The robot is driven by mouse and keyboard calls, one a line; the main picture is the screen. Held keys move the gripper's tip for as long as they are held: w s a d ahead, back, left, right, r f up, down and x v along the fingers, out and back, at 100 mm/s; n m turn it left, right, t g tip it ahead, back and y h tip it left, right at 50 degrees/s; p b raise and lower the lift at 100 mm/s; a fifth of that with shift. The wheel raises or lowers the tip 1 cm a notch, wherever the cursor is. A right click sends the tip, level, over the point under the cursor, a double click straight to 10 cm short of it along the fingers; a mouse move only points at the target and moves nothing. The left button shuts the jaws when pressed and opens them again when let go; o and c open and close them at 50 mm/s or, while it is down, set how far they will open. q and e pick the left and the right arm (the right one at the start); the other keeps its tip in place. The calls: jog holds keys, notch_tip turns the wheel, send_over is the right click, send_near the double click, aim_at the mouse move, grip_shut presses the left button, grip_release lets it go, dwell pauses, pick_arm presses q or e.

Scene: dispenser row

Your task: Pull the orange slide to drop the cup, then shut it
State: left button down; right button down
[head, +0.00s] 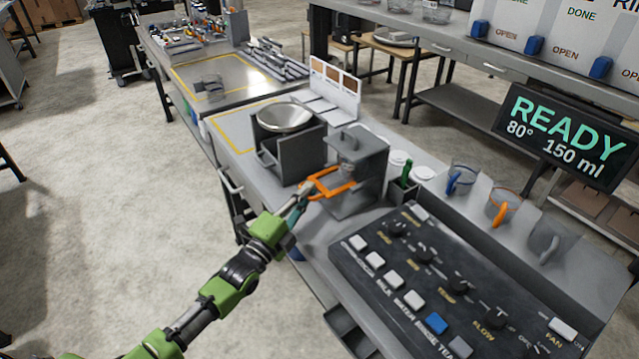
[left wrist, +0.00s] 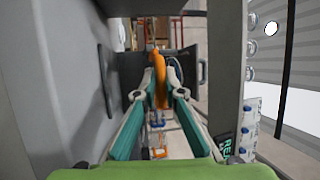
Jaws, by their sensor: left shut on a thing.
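The orange slide (head: 328,185) sticks out from the left side of the grey dispenser (head: 368,158) as an open loop. My left gripper (head: 304,191) is shut on the outer end of this slide. In the left wrist view the two teal fingers (left wrist: 160,82) close on the orange bar (left wrist: 157,75) from both sides. A small clear, rounded thing (head: 347,170) shows inside the dispenser above the slide; I cannot tell if it is the cup. The space beneath the slide is partly hidden. My right gripper is not in view.
A metal bowl (head: 284,117) sits in a dark stand left of the dispenser. A black button panel (head: 430,285) lies in front right. Mugs with blue, orange and grey handles (head: 505,203) stand at right. A screen (head: 566,137) reads READY.

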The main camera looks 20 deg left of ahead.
pick_arm(q)
jog(key=shift+s+a+r, duration=0.2)
jog(key=shift+s, duration=0.05)
jog(key=c, duration=2.2)
grip_release()
jog(key=shift+o, duration=0.2)
jog(key=shift+s+a+f, duration=0.1)
jog(key=shift+s+f, duration=0.15)
jog(key=shift+s, duration=0.2)
jog(key=v, duration=1.1)
jog(key=shift+r, duration=0.1)
